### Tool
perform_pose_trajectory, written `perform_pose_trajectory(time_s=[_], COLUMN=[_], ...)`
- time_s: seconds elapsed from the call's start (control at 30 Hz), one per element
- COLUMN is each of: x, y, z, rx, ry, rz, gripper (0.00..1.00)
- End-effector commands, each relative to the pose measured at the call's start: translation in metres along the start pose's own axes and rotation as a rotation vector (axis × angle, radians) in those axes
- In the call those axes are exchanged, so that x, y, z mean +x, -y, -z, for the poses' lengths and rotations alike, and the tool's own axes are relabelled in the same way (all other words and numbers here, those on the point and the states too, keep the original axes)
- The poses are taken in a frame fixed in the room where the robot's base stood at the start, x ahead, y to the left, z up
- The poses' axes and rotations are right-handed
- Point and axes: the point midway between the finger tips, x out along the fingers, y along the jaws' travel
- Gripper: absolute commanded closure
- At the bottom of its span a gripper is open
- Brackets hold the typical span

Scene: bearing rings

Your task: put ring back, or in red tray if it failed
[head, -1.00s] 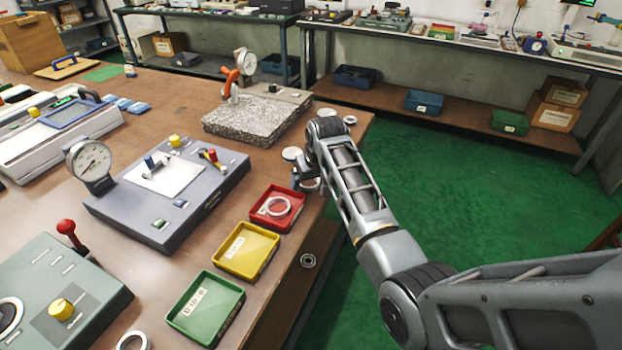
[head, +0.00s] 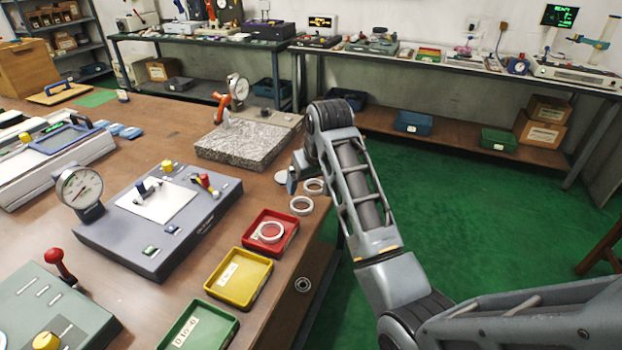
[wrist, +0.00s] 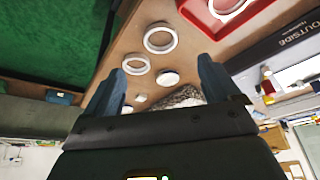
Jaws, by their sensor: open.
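My gripper (head: 292,183) is open and empty above the right part of the table, and its two spread fingers show in the wrist view (wrist: 160,92). Two pale metal rings lie flat on the table close to it, a nearer one (head: 301,213) and a farther one (head: 315,193). In the wrist view a larger-looking ring (wrist: 160,52) and another ring (wrist: 136,73) lie beyond the fingertips, apart from them. The red tray (head: 287,241) holds a third ring (head: 269,242); its corner also shows in the wrist view (wrist: 205,27).
A pale disc (head: 281,177) lies beside the rings. Yellow (head: 238,300) and green (head: 225,338) trays stand nearer. A grey gauge fixture (head: 160,260) is left of the trays; a granite block (head: 240,150) with a dial stand is behind. Green floor lies beyond the table's right edge.

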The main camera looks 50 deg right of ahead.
Motion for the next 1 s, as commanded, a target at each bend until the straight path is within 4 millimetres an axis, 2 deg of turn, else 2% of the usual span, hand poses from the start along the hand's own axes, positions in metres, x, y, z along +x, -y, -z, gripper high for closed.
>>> perform_pose_trajectory(time_s=[0.2, 0.47, 0.57, 0.73, 0.83, 1.0], x=[-0.011, -0.006, 0.008, 0.035, 0.044, 0.047], y=[0.000, 0.002, 0.006, 0.018, 0.025, 0.034], z=[0.000, -0.006, -0.026, -0.083, -0.115, -0.165], rx=[0.000, -0.005, -0.021, -0.068, -0.097, -0.139], ry=[0.001, -0.007, -0.032, -0.126, -0.185, -0.273], rz=[0.000, -0.002, -0.008, -0.018, -0.017, -0.007], gripper=[0.10, 0.10, 0.10, 0.10, 0.10, 0.10])
